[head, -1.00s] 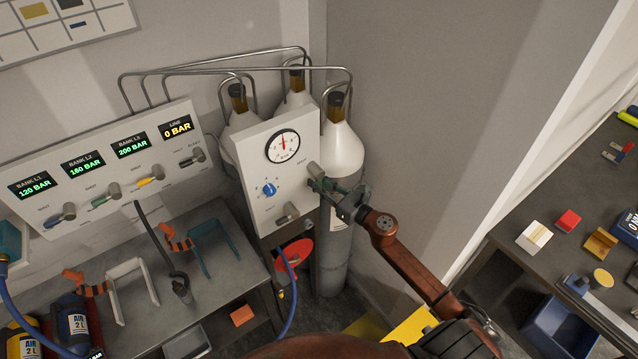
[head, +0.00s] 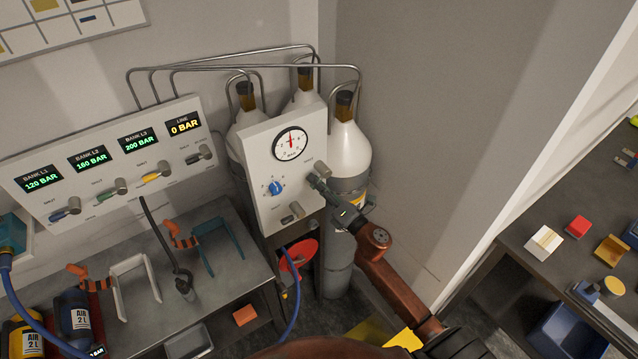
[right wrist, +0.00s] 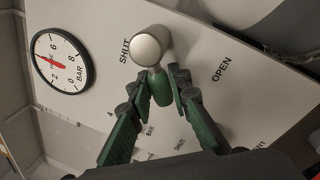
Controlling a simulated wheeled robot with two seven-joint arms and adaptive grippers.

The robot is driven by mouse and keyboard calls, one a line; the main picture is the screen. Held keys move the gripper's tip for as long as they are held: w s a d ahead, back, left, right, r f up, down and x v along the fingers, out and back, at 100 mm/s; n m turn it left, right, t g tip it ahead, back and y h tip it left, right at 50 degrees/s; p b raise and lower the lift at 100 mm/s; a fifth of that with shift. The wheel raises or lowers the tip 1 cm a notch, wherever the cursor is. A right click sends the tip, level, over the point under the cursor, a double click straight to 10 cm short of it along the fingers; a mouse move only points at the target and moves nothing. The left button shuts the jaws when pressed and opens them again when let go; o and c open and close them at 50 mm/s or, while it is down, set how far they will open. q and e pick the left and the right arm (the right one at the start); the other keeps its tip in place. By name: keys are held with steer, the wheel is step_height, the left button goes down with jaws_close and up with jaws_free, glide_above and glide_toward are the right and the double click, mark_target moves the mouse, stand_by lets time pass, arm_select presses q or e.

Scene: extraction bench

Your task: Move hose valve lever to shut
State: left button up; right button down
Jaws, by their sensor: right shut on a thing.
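The hose valve is on the white gauge panel, with a round metal hub (right wrist: 148,46) and a short green lever (right wrist: 162,88) in the right wrist view. The hub also shows in the head view (head: 321,168). SHUT is printed left of the lever and OPEN to its right; the lever points between them, toward my gripper. My right gripper (right wrist: 160,86) is shut on the green lever, with a green finger on each side. In the head view the right gripper (head: 315,181) hides most of the lever. My left gripper is not in view.
The panel (head: 257,160) also has a gauge (head: 290,143), a blue knob (head: 275,187) and a lower lever (head: 291,212). White cylinders (head: 349,150) stand close behind it. A bank panel with several levers (head: 60,170) is at left. A side bench (head: 520,225) is at right.

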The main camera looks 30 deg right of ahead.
steer(key=m, duration=0.1)
steer(key=r+m+h+p, duration=0.1)
steer(key=m, duration=0.3)
steer(key=shift+a+r+t, duration=0.3)
steer(key=shift+a+r, duration=0.1)
steer(key=shift+r+m+h+p, duration=0.25)
steer(key=shift+m+p, duration=0.15)
steer(key=shift+m, duration=0.5)
steer(key=shift+r+m+h+p, duration=0.25)
steer(key=shift+m+p, duration=0.1)
steer(key=shift+m, duration=0.55)
steer(key=c, duration=1.8)
jaws_free()
steer(key=shift+o, duration=0.2)
